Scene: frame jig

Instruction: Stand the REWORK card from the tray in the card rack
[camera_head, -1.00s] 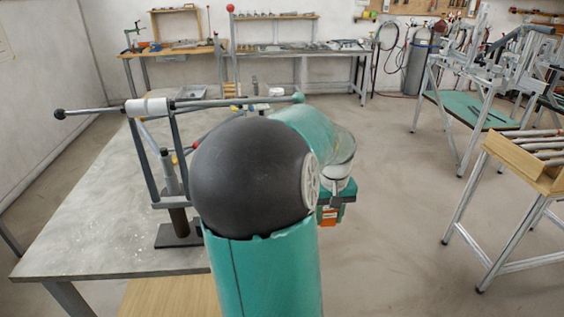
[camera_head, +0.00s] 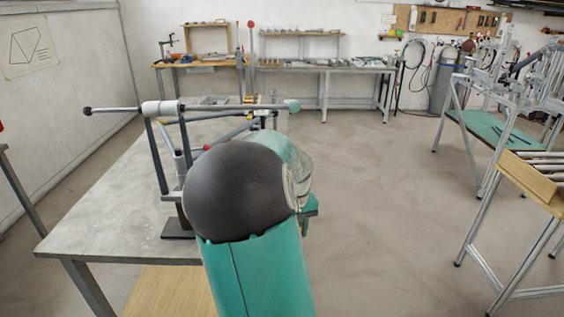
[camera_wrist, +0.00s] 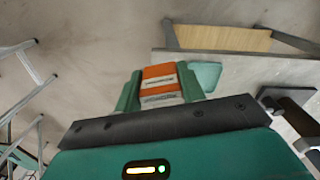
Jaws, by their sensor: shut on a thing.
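In the wrist view an orange and white card (camera_wrist: 159,83) sits between the green fingers of my gripper (camera_wrist: 160,88), which is shut on it. The print on the card is too small to read. In the head view my own arm hides the card and nearly all of the gripper. A grey tray-like shape (camera_head: 213,100) lies at the far end of the grey table; I cannot tell what is in it. I cannot make out the card rack in either view.
The grey table (camera_head: 95,220) carries a tube frame on a dark base (camera_head: 178,228), close to my arm on the left. It also shows in the wrist view (camera_wrist: 235,72). A wooden-topped stand (camera_head: 528,180) is at the right. The floor (camera_head: 385,220) between is clear.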

